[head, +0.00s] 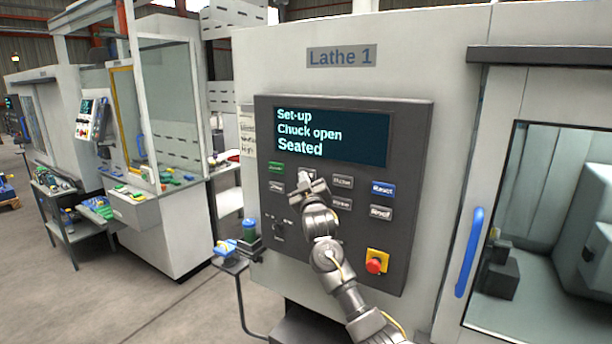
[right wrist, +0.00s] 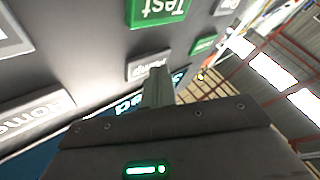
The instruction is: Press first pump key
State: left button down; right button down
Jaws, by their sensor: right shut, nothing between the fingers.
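The grey control panel (head: 345,250) on Lathe 1 carries two rows of keys under its screen. My right gripper (head: 306,187) is shut and empty in front of the keys. It partly covers a pale key (head: 307,174) in the upper row. In the right wrist view, the shut fingers (right wrist: 158,80) reach up to a grey key that seems to read "Pump" (right wrist: 147,66) and overlap its edge. Whether they touch it I cannot tell. A green "Test" key (right wrist: 157,9) lies beyond it. My left gripper is not in view.
The screen (head: 332,136) reads "Set-up", "Chuck open", "Seated". The lathe door has a blue handle (head: 469,252). Floor at the left is partly clear.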

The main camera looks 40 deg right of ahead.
jog(key=shift+s+a, duration=0.2)
jog(key=shift+a, duration=0.4)
jog(key=shift+s+a+p, duration=0.25)
jog(key=shift+a+p, duration=0.15)
jog(key=shift+a, duration=0.4)
jog(key=shift+s+a+p, duration=0.2)
jog(key=shift+a+p, duration=0.25)
jog(key=shift+a, duration=0.35)
jog(key=shift+s+a+p, duration=0.25)
jog(key=shift+a+p, duration=0.15)
jog(key=shift+a, duration=0.4)
jog(key=shift+f, duration=0.1)
